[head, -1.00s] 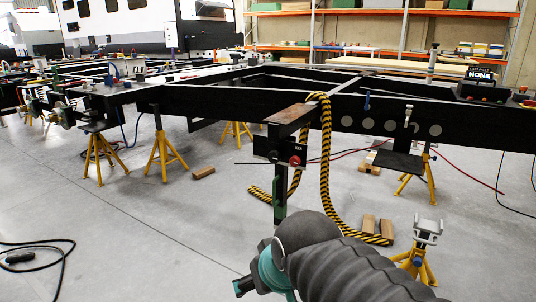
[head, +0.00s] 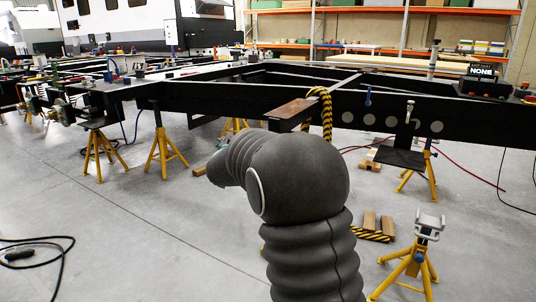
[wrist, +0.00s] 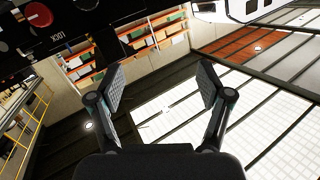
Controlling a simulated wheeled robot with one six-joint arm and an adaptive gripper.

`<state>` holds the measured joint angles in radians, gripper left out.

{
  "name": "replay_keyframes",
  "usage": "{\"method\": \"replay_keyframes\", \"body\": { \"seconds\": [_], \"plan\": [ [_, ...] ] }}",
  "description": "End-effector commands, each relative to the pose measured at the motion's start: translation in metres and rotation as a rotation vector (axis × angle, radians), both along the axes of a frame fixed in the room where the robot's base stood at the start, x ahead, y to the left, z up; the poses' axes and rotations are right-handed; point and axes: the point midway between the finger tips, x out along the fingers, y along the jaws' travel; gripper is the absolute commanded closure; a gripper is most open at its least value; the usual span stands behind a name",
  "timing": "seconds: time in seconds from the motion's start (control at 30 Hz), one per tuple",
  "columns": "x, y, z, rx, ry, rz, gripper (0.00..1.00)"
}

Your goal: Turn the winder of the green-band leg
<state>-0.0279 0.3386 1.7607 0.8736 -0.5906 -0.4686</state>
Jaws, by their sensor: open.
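My gripper (wrist: 161,86) is open and empty in the wrist view, its two padded fingers spread wide with the ceiling and shelves behind them. A dark control panel (wrist: 60,48) fills the upper left corner of that view, beside the left finger and apart from it. It bears a red knob (wrist: 38,14) and white lettering that seems to read LOCK. In the head view my arm covers the place of the panel and the leg below it. No green band or winder can be made out now, and my gripper is hidden there.
The black chassis frame (head: 222,101) rests on yellow stands (head: 163,150). A rusty plate (head: 297,112) and a yellow-black rope (head: 327,112) are just behind my arm. A loose yellow stand (head: 419,262) and wooden blocks (head: 369,221) are on the right. The floor at left is clear except for a black cable (head: 60,270).

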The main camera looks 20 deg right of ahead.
Motion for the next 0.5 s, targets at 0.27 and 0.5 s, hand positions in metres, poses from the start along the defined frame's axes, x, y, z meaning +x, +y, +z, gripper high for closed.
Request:
{"method": "replay_keyframes", "body": {
  "seconds": [0.27,0.5],
  "plan": [
    [0.036,-0.056,-0.074,-0.074,-0.049,-0.333,0.22],
    [0.037,-0.075,-0.105,-0.113,-0.05,-0.477,0.22]
  ]
}}
